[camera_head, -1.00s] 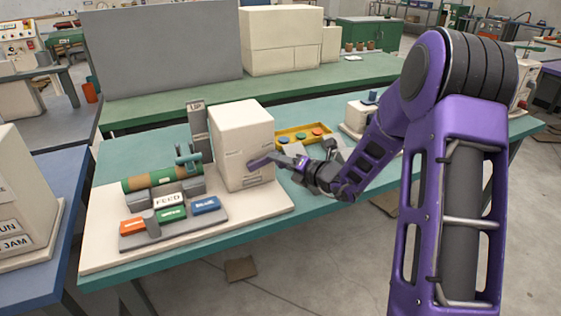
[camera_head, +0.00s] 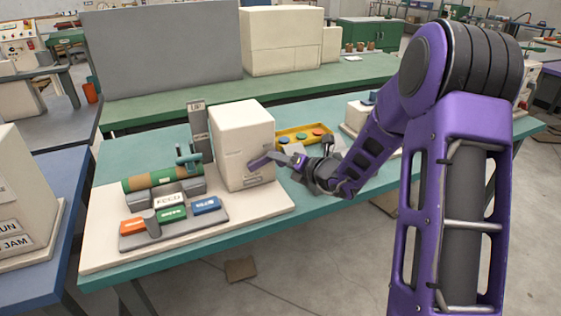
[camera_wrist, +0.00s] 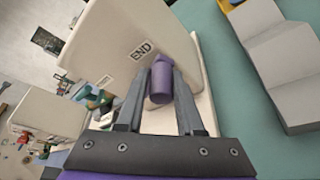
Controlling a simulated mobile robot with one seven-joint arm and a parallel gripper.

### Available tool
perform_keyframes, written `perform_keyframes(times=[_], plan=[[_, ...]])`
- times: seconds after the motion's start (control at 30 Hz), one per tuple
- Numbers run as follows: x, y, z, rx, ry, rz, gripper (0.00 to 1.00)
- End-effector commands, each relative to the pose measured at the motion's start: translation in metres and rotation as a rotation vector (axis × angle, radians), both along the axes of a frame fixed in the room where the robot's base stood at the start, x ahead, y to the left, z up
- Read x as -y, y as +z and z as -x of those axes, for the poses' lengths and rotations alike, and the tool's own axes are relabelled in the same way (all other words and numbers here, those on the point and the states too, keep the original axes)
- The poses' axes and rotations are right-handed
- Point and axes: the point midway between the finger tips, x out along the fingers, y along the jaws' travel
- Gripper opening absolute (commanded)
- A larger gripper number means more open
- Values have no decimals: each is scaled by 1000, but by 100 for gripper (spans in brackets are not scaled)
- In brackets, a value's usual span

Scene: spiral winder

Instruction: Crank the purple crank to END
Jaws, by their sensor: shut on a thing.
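The purple crank (camera_head: 261,161) is on the right-hand face of the white winder box (camera_head: 240,130). In the wrist view, its purple handle (camera_wrist: 161,84) stands between my two fingers, which are shut on it. An END label (camera_wrist: 141,50) is on the box face right beside the handle in that view. In the head view, my gripper (camera_head: 296,160) reaches in from the right to the outer end of the crank. The lettering on the box is too small to read there, and the fingers partly hide the handle.
A green-brown roll (camera_head: 150,180) and a panel with orange, green and blue buttons (camera_head: 172,222) stand left of the box. A yellow tray (camera_head: 300,134) with coloured discs and a grey angled block (camera_wrist: 275,55) are close by. The table's front right is clear.

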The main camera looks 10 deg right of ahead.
Motion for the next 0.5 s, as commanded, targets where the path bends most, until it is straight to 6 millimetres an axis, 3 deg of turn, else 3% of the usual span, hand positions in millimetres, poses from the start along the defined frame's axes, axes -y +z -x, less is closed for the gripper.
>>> perform_keyframes(times=[0.2,0.23,0.37,0.5], plan=[[4,-3,-1,-4,-9,9,0],[4,-3,-1,-4,-9,9,38],[3,-2,-1,-3,-7,7,60],[2,-1,-1,-2,-5,5,60]])
